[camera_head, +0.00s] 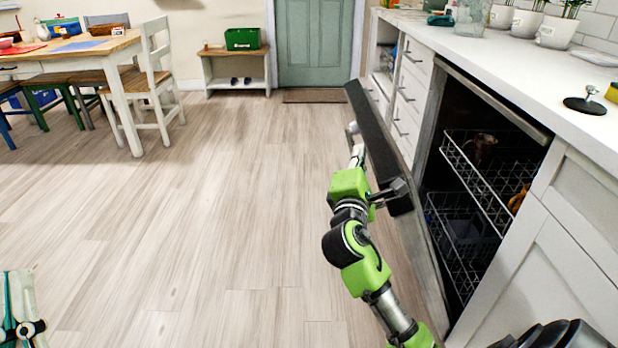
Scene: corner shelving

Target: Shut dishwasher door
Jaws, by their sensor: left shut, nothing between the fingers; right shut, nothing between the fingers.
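The dishwasher (541,133) is built into the counter on the right. Its door (378,148) is partly open, leaning outward to the left with its dark top edge towards me. A wide gap shows between door and cavity. A green and black arm of mine, which I take as the right, reaches up from the bottom. Its gripper (357,156) is at the door's outer side, near the handle; it is small and partly hidden, and I cannot tell whether it touches. It is shut with nothing held. I cannot make out my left gripper.
Two wire racks (475,170) show inside the dishwasher, with a few items. White drawers (413,85) stand beyond it and a white cabinet (565,260) on the near side. A table (70,50) with chairs stands at the far left.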

